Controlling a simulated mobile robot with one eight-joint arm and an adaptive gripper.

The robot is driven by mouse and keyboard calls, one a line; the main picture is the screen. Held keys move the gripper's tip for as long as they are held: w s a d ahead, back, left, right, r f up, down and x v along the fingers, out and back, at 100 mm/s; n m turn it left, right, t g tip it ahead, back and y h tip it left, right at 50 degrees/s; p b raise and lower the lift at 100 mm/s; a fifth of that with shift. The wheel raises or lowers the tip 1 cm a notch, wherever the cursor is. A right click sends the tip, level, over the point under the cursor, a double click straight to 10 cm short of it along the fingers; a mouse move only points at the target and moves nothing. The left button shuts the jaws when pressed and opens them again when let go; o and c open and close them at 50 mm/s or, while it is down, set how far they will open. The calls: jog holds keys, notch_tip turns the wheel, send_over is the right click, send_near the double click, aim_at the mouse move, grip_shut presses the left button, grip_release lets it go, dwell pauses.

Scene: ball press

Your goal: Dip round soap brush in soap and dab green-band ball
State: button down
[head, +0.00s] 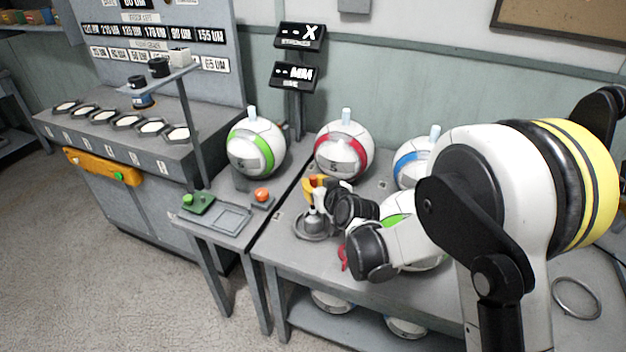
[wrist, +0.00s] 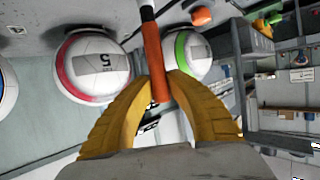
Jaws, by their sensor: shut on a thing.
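My gripper (wrist: 157,88) has yellow fingers closed on the orange handle of the brush (wrist: 152,50); its pale upper part runs out of the wrist view's top edge. In the head view my gripper (head: 318,187) is over the front left of the main table. Below it, a pale grey rounded piece (head: 314,216) is at a round grey dish (head: 312,236); I cannot tell whether the brush touches the dish or soap. The green-band ball (head: 256,149) sits at the back of the left side table. It also shows in the wrist view (wrist: 187,54).
A red-band ball (head: 342,150) and a blue-band ball (head: 411,164) stand along the back. Another green-marked ball (head: 396,217) is partly hidden by my arm. The side table holds an orange button (head: 262,195), a tray (head: 231,218) and a green button (head: 197,202).

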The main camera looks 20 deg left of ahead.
notch_tip(320, 180, down, 3)
jog(key=shift+r+b, duration=0.15)
jog(key=shift+b, duration=0.8)
jog(key=shift+f, duration=1)
jog(key=shift+r+p, duration=2.75)
jog(key=shift+r, duration=1.85)
jog(key=shift+f, duration=0.1)
